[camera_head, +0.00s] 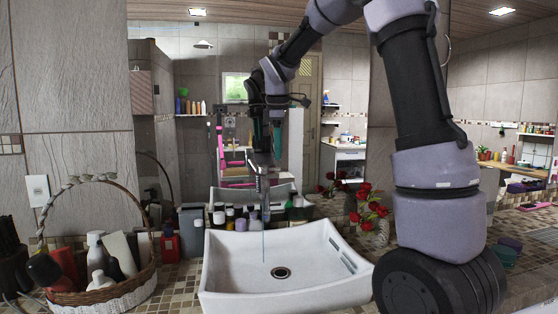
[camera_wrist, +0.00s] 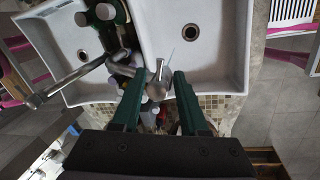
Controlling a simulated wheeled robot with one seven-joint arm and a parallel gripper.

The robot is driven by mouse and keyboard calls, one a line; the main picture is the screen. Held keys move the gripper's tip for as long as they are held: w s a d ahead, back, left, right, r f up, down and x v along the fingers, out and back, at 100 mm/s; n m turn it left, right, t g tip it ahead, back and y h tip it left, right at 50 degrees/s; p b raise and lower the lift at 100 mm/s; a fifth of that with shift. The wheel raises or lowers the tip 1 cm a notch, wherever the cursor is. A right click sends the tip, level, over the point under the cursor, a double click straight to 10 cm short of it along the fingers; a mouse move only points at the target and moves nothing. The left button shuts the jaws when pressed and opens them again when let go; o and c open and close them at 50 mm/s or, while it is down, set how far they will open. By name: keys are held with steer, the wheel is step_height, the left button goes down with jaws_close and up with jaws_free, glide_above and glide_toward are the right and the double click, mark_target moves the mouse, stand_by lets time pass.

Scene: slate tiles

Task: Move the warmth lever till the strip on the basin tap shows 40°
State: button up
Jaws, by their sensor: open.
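The white basin (camera_head: 285,262) stands on the tiled counter, and a thin stream of water falls toward its drain. The chrome tap (camera_head: 262,187) rises at the basin's back edge. My gripper (camera_head: 262,160) is right above the tap, pointing down. In the wrist view, the two dark green fingers of my gripper (camera_wrist: 157,76) are apart, with the top of the tap (camera_wrist: 153,87) in the gap between them. Whether a finger touches the lever I cannot tell. The strip and its reading are too small or hidden to make out.
Several bottles (camera_head: 240,216) stand close behind the basin. A wicker basket (camera_head: 105,292) of toiletries is at the left. Red flowers (camera_head: 370,208) stand at the right, near my arm. A large mirror behind the counter reflects the room.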

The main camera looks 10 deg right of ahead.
step_height(320, 180, up, 6)
steer(key=s, duration=0.1)
steer(key=shift+a+r, duration=0.2)
steer(key=shift+s, duration=0.1)
steer(key=s+d+f+m+t+y, duration=0.1)
steer(key=s+d+m, duration=0.1)
steer(key=s+m, duration=0.4)
steer(key=s+d+f+m+t, duration=0.2)
steer(key=s+m, duration=0.4)
steer(key=s, duration=0.5)
steer(key=s+d+f+m+t+y, duration=0.1)
steer(key=s+d+m+t, duration=0.1)
steer(key=s+m, duration=0.4)
steer(key=s, duration=0.2)
steer(key=shift+s+d+f+m+y, duration=0.25)
steer(key=shift+s+m+y, duration=0.05)
